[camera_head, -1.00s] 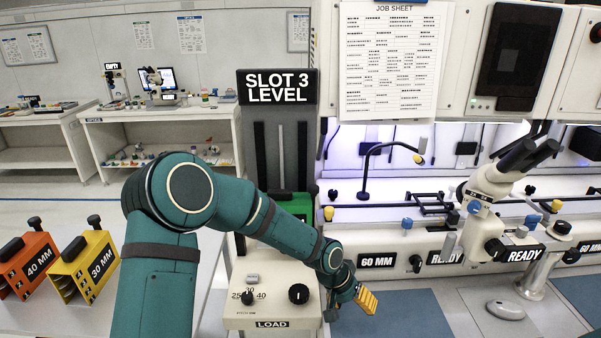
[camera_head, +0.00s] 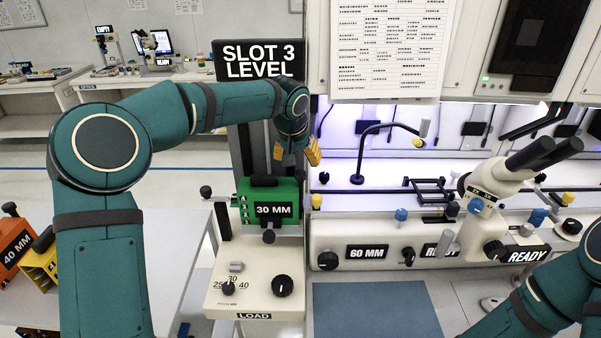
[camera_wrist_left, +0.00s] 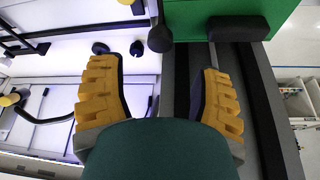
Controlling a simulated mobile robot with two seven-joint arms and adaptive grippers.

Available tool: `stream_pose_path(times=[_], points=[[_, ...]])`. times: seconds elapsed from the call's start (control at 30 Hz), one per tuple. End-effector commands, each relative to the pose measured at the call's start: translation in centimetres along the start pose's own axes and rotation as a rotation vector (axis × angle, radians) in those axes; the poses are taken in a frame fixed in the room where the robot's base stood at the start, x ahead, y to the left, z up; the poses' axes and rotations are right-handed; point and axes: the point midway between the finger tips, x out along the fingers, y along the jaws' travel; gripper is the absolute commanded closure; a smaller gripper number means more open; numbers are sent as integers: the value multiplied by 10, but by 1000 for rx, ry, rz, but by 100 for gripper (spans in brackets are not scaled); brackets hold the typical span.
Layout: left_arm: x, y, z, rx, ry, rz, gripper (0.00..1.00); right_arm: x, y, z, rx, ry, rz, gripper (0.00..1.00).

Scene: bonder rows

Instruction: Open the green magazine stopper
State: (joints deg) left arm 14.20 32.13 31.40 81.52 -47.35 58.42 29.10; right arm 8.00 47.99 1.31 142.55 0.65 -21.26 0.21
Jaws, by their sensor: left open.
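The green magazine (camera_head: 290,197), labelled 30 MM, sits upright on the cream loader (camera_head: 255,290). A black handle tops it, and a dark round knob (camera_head: 268,237) sits at its front, below the label. I cannot tell for certain that this knob is the stopper. My left gripper (camera_head: 297,153) is open and empty, above and slightly right of the magazine, with its yellow fingers pointing down. In the left wrist view the green magazine (camera_wrist_left: 285,15) is at the top, with a dark knob (camera_wrist_left: 160,38) just beyond the open fingers, not touched. My right gripper is out of view.
A SLOT 3 LEVEL sign (camera_head: 258,60) stands behind my left wrist. A bent black lamp (camera_head: 358,160) and a microscope (camera_head: 490,185) are to the right. Orange (camera_head: 12,250) and yellow (camera_head: 38,262) magazines stand at the far left. The loader carries a pitch dial (camera_head: 228,289) and a black knob.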

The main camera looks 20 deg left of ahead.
Motion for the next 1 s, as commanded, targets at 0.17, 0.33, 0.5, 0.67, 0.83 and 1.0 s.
stream_pose_path(times=[0.17,0.33,0.5,0.67,0.83,1.0], points=[[36,0,1,1,-3,2,35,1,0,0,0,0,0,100],[60,0,1,0,-2,3,35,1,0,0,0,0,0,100],[72,0,0,0,-1,2,35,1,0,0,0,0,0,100],[74,0,0,0,1,2,35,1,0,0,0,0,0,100],[74,0,0,0,1,2,35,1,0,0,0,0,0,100],[74,0,0,0,0,2,89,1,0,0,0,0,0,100]])
